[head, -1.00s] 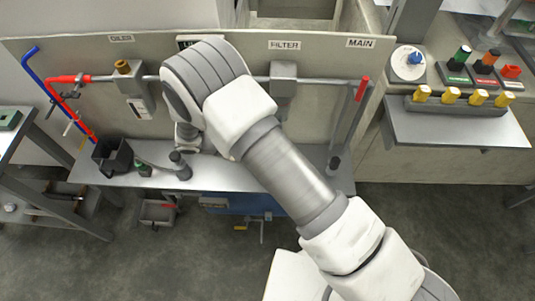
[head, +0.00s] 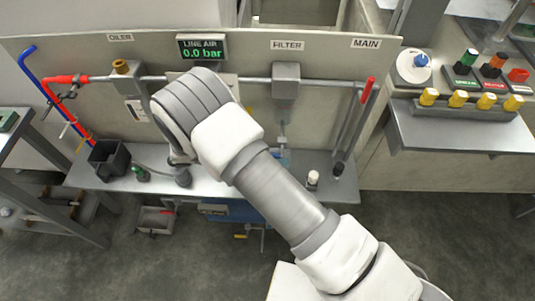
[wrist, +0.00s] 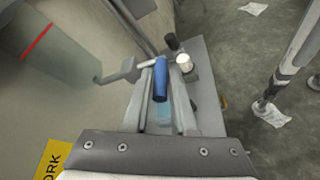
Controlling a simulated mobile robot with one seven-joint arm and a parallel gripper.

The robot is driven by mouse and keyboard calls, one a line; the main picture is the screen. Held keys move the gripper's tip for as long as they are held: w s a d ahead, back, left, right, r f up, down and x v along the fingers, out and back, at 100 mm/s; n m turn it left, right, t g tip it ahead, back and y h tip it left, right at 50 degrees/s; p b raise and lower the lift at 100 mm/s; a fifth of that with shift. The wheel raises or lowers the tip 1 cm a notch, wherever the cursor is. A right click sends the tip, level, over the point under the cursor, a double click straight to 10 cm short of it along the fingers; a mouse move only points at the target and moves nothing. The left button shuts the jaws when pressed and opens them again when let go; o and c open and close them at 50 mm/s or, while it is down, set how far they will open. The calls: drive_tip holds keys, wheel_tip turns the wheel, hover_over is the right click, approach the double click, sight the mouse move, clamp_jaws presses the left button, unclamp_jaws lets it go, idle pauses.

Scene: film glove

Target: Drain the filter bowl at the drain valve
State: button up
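The filter (head: 286,80) is a grey block on the pipe under the FILTER sign, in the head view. Its bowl and drain valve are not clearly told apart there; a small pale blue part (head: 283,154) shows low beneath it, just right of my arm. My gripper is hidden behind my arm in the head view. In the wrist view, my gripper (wrist: 160,103) has its two grey fingers apart. A dark blue cylinder (wrist: 160,80) shows between and beyond them, with a pale bluish patch nearer. I cannot tell whether the fingers touch it.
The LINE AIR display (head: 202,47) reads 0.0 bar. A white-topped bottle (head: 313,178) and a dark-topped post (head: 338,169) stand right on the bench. A black bin (head: 110,157) stands left. A red lever (head: 368,89) sits under MAIN.

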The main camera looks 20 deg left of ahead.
idle(0.4)
drive_tip(key=v, duration=1.7)
drive_tip(key=shift+s+a+r, duration=0.1)
drive_tip(key=shift+a, duration=0.1)
drive_tip(key=shift+a, duration=0.1)
